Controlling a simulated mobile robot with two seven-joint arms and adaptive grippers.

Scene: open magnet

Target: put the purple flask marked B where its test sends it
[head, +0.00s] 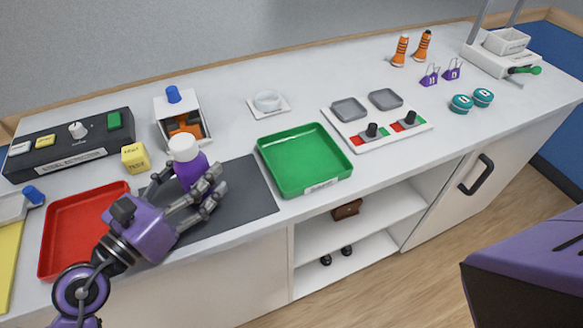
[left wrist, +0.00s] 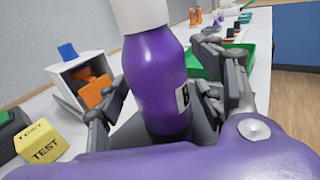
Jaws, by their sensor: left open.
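The purple flask (head: 187,170) with a white cap stands at the dark grey mat (head: 245,195), between the fingers of my left gripper (head: 188,190). In the left wrist view the flask (left wrist: 158,85) is upright between the open fingers; part of a black-and-white mark shows on its right side, not fully readable. I cannot tell whether a finger touches it. A red tray (head: 60,240) lies left of the mat and a green tray (head: 325,165) right of it; both are empty. A yellow TEST block (head: 134,157) stands behind the gripper. My right gripper is not in view.
A black panel (head: 75,150) with buttons and a knob is at the left. A white open box (head: 200,108) with an orange inside and blue knob stands behind the flask. A white plate with switches (head: 370,145) and several orange, purple and teal items are farther right.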

